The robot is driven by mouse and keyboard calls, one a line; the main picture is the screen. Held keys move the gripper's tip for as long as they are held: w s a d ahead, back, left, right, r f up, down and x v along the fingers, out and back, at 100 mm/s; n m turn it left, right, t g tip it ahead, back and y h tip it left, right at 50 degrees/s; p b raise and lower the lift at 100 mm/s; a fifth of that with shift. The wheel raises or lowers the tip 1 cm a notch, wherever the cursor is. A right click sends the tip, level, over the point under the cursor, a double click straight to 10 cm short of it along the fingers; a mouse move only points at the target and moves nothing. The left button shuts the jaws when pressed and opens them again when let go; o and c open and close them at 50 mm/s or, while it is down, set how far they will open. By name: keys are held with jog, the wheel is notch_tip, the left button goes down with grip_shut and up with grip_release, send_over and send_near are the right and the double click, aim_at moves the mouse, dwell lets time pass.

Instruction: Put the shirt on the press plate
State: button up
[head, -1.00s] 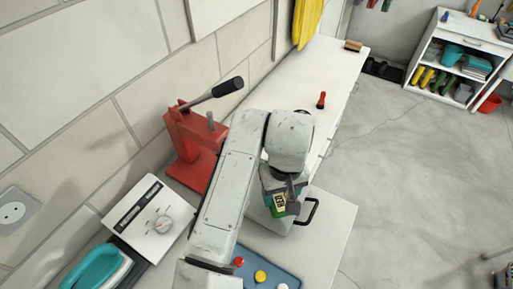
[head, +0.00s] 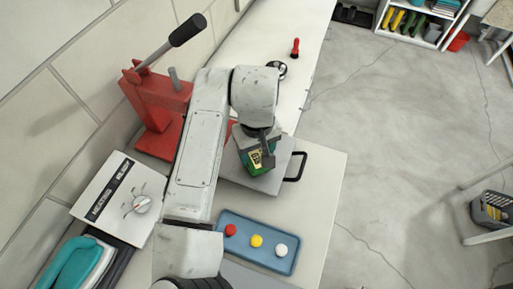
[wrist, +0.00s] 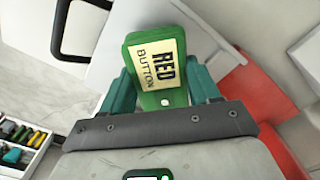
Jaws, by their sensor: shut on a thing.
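My gripper (head: 258,160) is shut on a green block (wrist: 158,98) with a cream label reading "RED BUTTON". In the wrist view the block sits between teal fingers. In the head view the gripper is above a grey plate (head: 268,182) with a black handle, beside the red lever press (head: 160,140); I cannot tell if the block touches the plate. I cannot make out a certain shirt.
A blue tray (head: 232,258) with red, yellow and white buttons lies in front of the plate. A white dial box (head: 120,200) stands at the left. A small red tool (head: 295,48) lies farther along the bench. Open floor is at the right.

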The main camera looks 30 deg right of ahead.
jog(key=shift+f, duration=0.5)
jog(key=o, duration=1.3)
